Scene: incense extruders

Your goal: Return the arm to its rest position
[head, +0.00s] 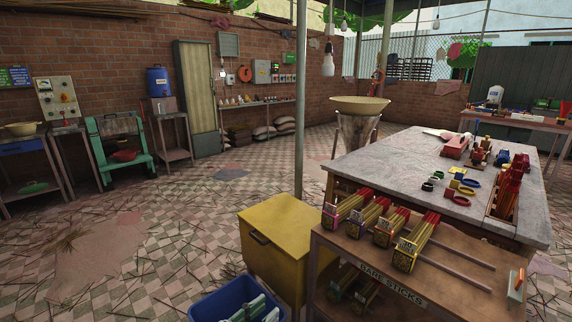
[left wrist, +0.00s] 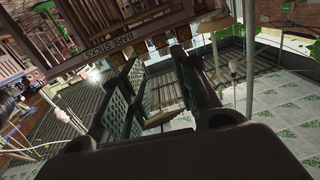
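My left gripper (left wrist: 157,58) fills the middle of the left wrist view. Its two dark fingers stand apart, and I see nothing held between them. The wrist picture is turned over, with the shelf lettered "BARE STICKS" (left wrist: 103,52) upside down beyond the fingers. In the head view I cannot clearly make out either gripper. My right arm and gripper do not show.
The bare-sticks shelf (head: 465,272) holds several boxed stick bundles (head: 408,255). A yellow cabinet (head: 278,235) and blue bin (head: 207,309) stand to its left. Behind is a grey-topped table (head: 390,163) with tools. The tiled floor (head: 185,215) at left is open, littered with sticks.

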